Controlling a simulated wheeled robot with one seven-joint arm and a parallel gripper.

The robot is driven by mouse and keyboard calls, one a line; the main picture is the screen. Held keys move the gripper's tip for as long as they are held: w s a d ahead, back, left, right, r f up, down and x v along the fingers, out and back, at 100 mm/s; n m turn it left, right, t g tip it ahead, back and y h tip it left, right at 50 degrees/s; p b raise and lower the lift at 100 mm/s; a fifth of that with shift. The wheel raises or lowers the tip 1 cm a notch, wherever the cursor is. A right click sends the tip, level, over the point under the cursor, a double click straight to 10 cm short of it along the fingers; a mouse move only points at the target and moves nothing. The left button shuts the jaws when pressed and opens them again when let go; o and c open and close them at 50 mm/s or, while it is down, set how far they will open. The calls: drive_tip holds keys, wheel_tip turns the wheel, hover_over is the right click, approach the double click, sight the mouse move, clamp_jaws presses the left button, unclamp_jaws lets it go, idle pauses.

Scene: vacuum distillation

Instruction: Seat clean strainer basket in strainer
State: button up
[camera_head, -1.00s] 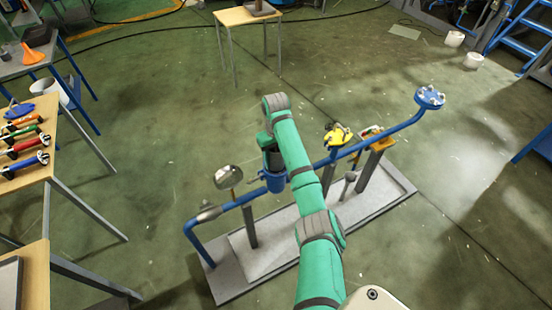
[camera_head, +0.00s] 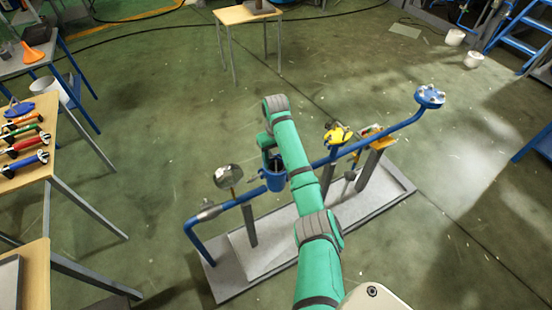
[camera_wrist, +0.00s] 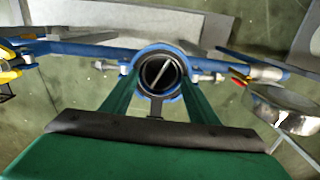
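The strainer (camera_head: 274,180) is a blue upright pot in the blue pipe line, with its top open. It also shows in the wrist view (camera_wrist: 160,53). Inside its mouth is a dark round interior with a light rim and a thin pale bar across it (camera_wrist: 162,72). This looks like the strainer basket seated down in the pot, but its mesh and depth are hidden. My gripper (camera_wrist: 157,82) is over the strainer, its green fingers spread on either side of the mouth in the wrist view. Nothing shows held between them. The fingertips are hard to see in the head view.
A yellow-handled valve (camera_head: 338,135) is on the pipe to the right. Tables with tools (camera_head: 22,150) stand at the left; a small wooden table (camera_head: 245,15) is at the back. The floor between is clear.

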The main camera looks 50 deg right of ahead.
wheel_tip(320, 180, up, 11)
idle(0.8)
drive_tip(key=shift+s+f, duration=0.15)
idle(0.5)
